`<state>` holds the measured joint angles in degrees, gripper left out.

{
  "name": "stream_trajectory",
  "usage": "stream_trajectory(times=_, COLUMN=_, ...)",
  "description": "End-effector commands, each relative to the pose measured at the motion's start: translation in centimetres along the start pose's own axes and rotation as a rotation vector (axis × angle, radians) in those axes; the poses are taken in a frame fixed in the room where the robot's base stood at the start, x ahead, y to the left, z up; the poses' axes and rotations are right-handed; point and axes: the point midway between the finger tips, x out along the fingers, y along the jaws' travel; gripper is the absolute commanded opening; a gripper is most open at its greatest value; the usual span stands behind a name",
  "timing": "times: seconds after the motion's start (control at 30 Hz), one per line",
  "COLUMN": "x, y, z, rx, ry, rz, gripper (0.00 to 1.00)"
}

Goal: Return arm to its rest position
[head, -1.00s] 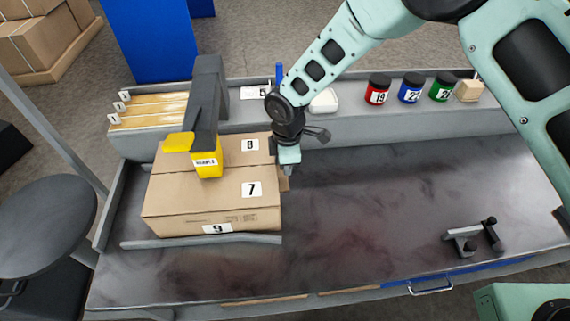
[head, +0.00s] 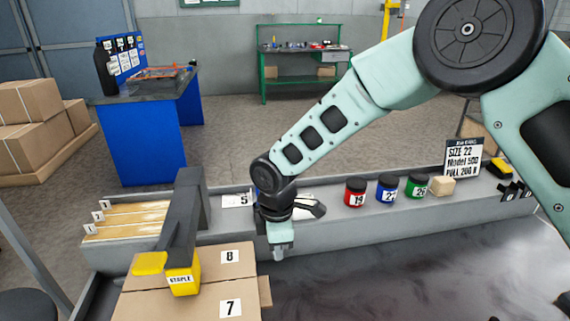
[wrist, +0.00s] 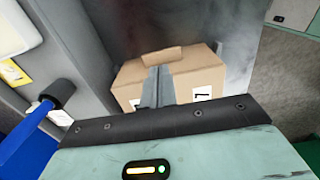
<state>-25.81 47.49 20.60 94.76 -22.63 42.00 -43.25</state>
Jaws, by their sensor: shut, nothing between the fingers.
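My gripper (head: 279,252) hangs at the end of my mint-green arm in the head view, pointing down over the bench just right of the cardboard box. Its fingers are shut with nothing between them. In the wrist view the closed fingers (wrist: 157,88) show in front of the cardboard box (wrist: 190,72). The box (head: 150,303) carries labels 7 and 8, and its lower part is cut off by the head view's bottom edge. I cannot tell whether the fingertips touch the box.
A yellow and grey stapler (head: 182,279) stands over the box. Red (head: 355,192), blue (head: 387,188) and green (head: 416,186) jars, a small wooden block (head: 443,186) and a sign (head: 464,158) line the back ledge. The dark bench top (head: 400,275) right of the gripper is clear.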

Motion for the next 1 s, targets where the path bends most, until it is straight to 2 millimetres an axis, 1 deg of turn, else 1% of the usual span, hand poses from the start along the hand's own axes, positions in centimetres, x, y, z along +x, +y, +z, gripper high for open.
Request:
stream_trajectory(times=0.07, x=-1.5, y=-0.8, z=0.2, rx=0.033, ry=0.005, rz=0.003, gripper=0.0)
stream_trajectory(times=0.17, x=-4.5, y=-3.1, z=0.9, rx=0.123, ry=0.015, rz=0.0, gripper=0.0)
stream_trajectory(times=0.2, x=-5.9, y=-4.3, z=1.3, rx=0.172, ry=0.019, rz=-0.001, gripper=0.0)
stream_trajectory(times=0.27, x=-8.0, y=-6.5, z=2.1, rx=0.257, ry=0.025, rz=-0.006, gripper=0.0)
stream_trajectory(times=0.3, x=-9.3, y=-8.1, z=2.7, rx=0.317, ry=0.028, rz=-0.008, gripper=0.0)
stream_trajectory(times=0.37, x=-11.0, y=-10.5, z=3.7, rx=0.406, ry=0.031, rz=-0.013, gripper=0.0)
stream_trajectory(times=0.4, x=-12.1, y=-12.0, z=4.3, rx=0.467, ry=0.034, rz=-0.014, gripper=0.0)
stream_trajectory(times=0.47, x=-13.5, y=-14.5, z=5.4, rx=0.559, ry=0.037, rz=-0.015, gripper=0.0)
stream_trajectory(times=0.5, x=-14.2, y=-16.1, z=6.2, rx=0.622, ry=0.039, rz=-0.016, gripper=0.0)
stream_trajectory(times=0.57, x=-15.2, y=-18.5, z=7.3, rx=0.716, ry=0.041, rz=-0.017, gripper=0.0)
stream_trajectory(times=0.6, x=-15.7, y=-20.0, z=8.1, rx=0.777, ry=0.042, rz=-0.017, gripper=0.0)
stream_trajectory(times=0.7, x=-16.4, y=-23.3, z=9.8, rx=0.91, ry=0.046, rz=-0.016, gripper=0.0)
stream_trajectory(times=0.73, x=-16.5, y=-24.1, z=10.2, rx=0.943, ry=0.047, rz=-0.015, gripper=0.0)
stream_trajectory(times=0.83, x=-16.7, y=-26.1, z=11.2, rx=1.029, ry=0.05, rz=-0.015, gripper=0.0)
stream_trajectory(times=0.9, x=-16.7, y=-26.9, z=11.7, rx=1.067, ry=0.051, rz=-0.015, gripper=0.0)
stream_trajectory(times=1.0, x=-16.7, y=-27.4, z=11.9, rx=1.09, ry=0.052, rz=-0.016, gripper=0.0)
